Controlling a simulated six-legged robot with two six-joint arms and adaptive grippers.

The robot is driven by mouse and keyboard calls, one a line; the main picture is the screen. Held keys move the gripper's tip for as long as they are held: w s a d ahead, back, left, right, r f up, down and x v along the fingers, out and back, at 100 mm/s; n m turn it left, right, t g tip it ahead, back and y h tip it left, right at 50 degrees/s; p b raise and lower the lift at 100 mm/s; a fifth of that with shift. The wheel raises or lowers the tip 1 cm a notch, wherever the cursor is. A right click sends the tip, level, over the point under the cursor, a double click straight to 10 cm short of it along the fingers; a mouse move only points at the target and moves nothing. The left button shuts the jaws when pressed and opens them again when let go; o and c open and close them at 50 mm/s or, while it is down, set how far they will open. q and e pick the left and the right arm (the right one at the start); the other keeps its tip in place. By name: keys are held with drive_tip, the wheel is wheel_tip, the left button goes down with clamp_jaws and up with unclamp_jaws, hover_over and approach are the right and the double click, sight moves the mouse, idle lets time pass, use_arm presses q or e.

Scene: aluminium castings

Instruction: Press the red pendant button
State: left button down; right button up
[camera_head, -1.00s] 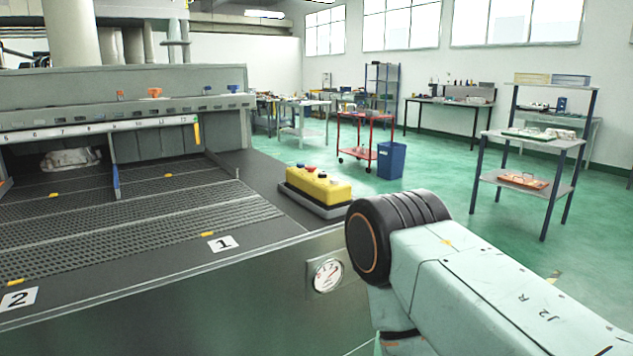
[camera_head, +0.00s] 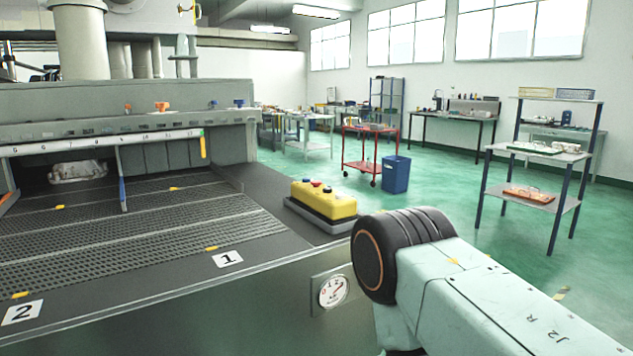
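The yellow pendant (camera_head: 335,205) lies in a shallow grey tray on the dark right end of the machine's top. A red button (camera_head: 316,183) shows on its upper face, with a dark button and a blue one near it. My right arm's pale green link, marked "J2 R", and its black joint fill the lower right, in front of the machine's edge and near the pendant. The gripper on that arm is hidden or out of frame. My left arm and gripper do not show.
The perforated machine bed (camera_head: 130,235) lies left of the pendant, with a grey casting (camera_head: 78,171) at its back. A pressure gauge (camera_head: 333,291) is on the front panel. A blue bin (camera_head: 396,175), a red cart (camera_head: 360,166) and a shelf table (camera_head: 528,197) stand beyond on green floor.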

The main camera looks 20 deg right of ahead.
clamp_jaws()
idle(1.2)
